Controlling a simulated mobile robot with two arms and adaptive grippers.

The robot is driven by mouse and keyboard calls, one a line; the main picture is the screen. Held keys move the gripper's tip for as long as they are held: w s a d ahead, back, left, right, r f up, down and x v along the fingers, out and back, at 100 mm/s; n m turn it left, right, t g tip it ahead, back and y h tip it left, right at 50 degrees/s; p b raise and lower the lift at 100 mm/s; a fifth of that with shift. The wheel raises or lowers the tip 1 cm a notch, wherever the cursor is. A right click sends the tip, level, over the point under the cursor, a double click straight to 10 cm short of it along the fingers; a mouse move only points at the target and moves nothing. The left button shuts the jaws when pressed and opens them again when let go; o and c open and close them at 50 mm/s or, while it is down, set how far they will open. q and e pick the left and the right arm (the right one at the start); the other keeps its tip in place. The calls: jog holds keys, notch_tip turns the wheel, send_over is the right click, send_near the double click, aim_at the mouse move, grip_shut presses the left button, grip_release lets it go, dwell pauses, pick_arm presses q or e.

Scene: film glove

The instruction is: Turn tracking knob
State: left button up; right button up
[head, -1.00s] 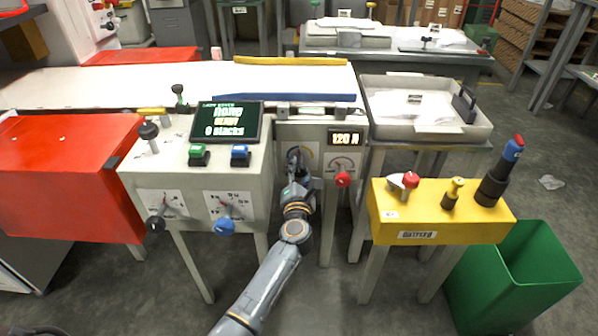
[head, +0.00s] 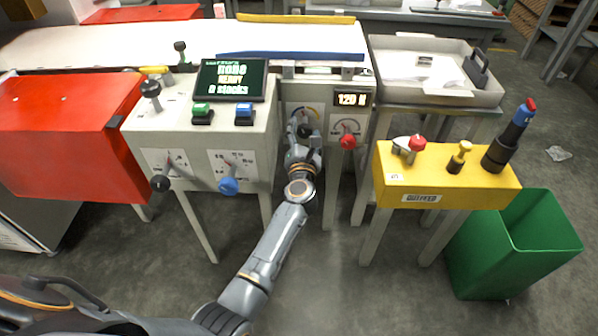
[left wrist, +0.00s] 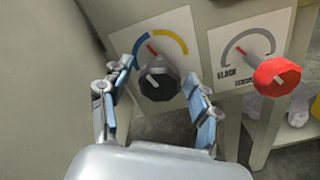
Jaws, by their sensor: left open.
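The tracking knob appears to be the black knob (left wrist: 160,82) on a white dial plate with a blue and yellow arc, on the front of the grey machine. It also shows in the head view (head: 305,131), partly behind my gripper. My left gripper (head: 302,146) is in front of it. In the left wrist view my left gripper (left wrist: 158,100) is open, with one blue-padded finger to each side of the black knob and visible gaps between. A red knob (left wrist: 277,76) on a second dial is to its right. My right gripper is not in view.
The grey control box (head: 200,135) with a screen (head: 230,80), a black lower knob (head: 160,183) and a blue knob (head: 229,186) stands left of my arm. A yellow box (head: 448,180) and green bin (head: 515,245) stand right. Floor below is clear.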

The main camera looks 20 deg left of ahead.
pick_arm(q)
jog(key=m, duration=0.1)
jog(key=m+p, duration=0.1)
jog(key=shift+a+r+m, duration=0.1)
jog(key=shift+r+m, duration=0.1)
jog(key=shift+m, duration=0.2)
jog(key=shift+s+f+m, duration=0.1)
jog(key=shift+s+m, duration=0.1)
jog(key=shift+m, duration=0.4)
jog(key=p+v, duration=0.3)
jog(key=v, duration=1.1)
jog(key=s+d+f+m+g+h+p, duration=0.3)
jog(key=s+f+m+g+h+p, duration=0.4)
jog(key=s+f+m+p, duration=0.8)
jog(key=s+m+p, duration=0.1)
jog(key=m+p, duration=0.2)
jog(key=m, duration=0.2)
jog(key=shift+m+p, duration=0.3)
jog(key=shift+p, duration=0.05)
